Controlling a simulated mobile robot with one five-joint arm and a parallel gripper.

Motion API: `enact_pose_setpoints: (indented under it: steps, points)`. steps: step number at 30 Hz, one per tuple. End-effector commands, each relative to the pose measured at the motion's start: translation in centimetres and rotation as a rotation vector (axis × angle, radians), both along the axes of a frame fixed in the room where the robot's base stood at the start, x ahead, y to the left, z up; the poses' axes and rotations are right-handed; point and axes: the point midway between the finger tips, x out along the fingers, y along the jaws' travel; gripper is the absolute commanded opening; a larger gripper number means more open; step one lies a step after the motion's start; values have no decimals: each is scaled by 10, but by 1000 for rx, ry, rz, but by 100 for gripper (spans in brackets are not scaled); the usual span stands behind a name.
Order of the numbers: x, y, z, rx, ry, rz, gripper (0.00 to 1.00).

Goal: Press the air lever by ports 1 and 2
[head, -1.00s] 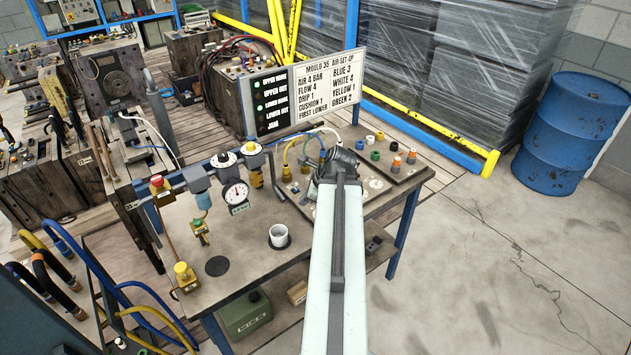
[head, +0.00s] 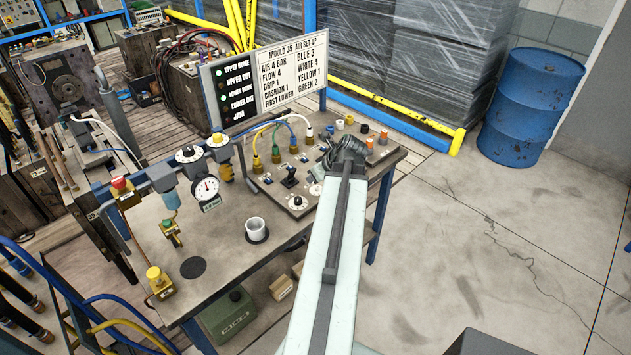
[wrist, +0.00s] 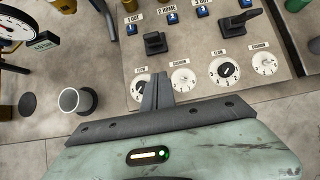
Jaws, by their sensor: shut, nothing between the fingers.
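The air lever by ports 1 and 2 (wrist: 155,42) is a black handle on the grey valve panel (wrist: 203,55), under the labels "1 OUT" and "2 HOME". It also shows in the head view (head: 289,181). A second black lever (wrist: 240,20) stands to its right by port 3. My gripper (wrist: 159,84) is shut and empty. In the wrist view its fingertips appear below the first lever, over the gap between a flow dial (wrist: 138,91) and a cushion dial (wrist: 183,80). In the head view the fingertips are hidden behind my dark wrist.
A white cup (head: 256,229) stands on the bench left of the panel. A gauge (head: 205,190) and regulators are further left. A sign (head: 290,80) stands behind.

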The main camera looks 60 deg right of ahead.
Motion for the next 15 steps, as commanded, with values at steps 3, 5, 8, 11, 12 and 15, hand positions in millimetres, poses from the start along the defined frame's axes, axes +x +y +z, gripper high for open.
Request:
enact_pose_setpoints:
  steps: [3,5,8,11,12,15]
  points:
    - [17,-7,-31,0,0,2,0]
    - [24,-9,-41,-1,-1,1,0]
    - [38,-14,-35,-1,-1,2,0]
    - [51,-18,-26,-1,0,1,0]
    - [55,-19,-24,-1,0,2,0]
    - [61,-21,-22,-1,0,-1,0]
